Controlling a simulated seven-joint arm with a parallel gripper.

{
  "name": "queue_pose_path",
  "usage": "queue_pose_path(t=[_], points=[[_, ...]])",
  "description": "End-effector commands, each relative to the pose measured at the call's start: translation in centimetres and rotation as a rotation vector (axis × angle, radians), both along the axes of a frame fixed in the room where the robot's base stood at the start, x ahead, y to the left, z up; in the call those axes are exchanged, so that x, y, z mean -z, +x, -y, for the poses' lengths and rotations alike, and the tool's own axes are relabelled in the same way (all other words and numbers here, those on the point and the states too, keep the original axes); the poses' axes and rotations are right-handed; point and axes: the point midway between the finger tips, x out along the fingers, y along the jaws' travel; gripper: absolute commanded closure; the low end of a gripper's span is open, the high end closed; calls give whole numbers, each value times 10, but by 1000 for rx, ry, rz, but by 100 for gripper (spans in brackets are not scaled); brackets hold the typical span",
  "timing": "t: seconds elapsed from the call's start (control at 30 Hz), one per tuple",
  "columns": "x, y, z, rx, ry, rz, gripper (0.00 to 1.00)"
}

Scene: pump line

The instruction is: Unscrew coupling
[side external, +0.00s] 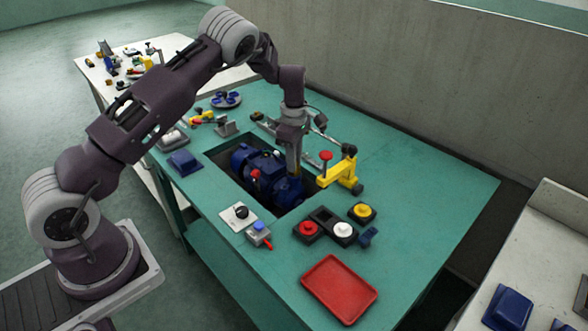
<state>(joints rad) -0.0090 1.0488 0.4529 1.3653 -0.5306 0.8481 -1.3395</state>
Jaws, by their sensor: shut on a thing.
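A blue pump (262,166) sits in a dark rectangular recess in the green table. My gripper (294,172) points straight down over the right end of the pump. Its fingers are shut at the pump's right end, where the coupling appears to be. The coupling itself is too small and too hidden by the fingers to make out. A red part (255,174) shows on the near side of the pump.
A yellow clamp (338,172) with a red knob stands close to the right of my gripper. Red, white and yellow buttons (343,230) and a red tray (339,288) are at the front. A black knob on a white plate (239,215) is at the recess's near edge. The table's right side is clear.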

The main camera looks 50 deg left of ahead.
Motion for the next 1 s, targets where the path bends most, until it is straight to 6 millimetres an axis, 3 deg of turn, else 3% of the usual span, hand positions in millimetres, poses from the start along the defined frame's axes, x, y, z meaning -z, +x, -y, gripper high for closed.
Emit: queue_pose_path(t=[0.1, 0.2, 0.47, 0.73, 1.0], points=[[0, 0, 1, -299, 0, -1, 100], [0, 0, 1, -460, 1, 0, 100], [0, 0, 1, -502, 0, 0, 100], [-1, 0, 1, -1053, 0, -2, 100], [-1, 0, 1, -1107, -1, -1, 100]])
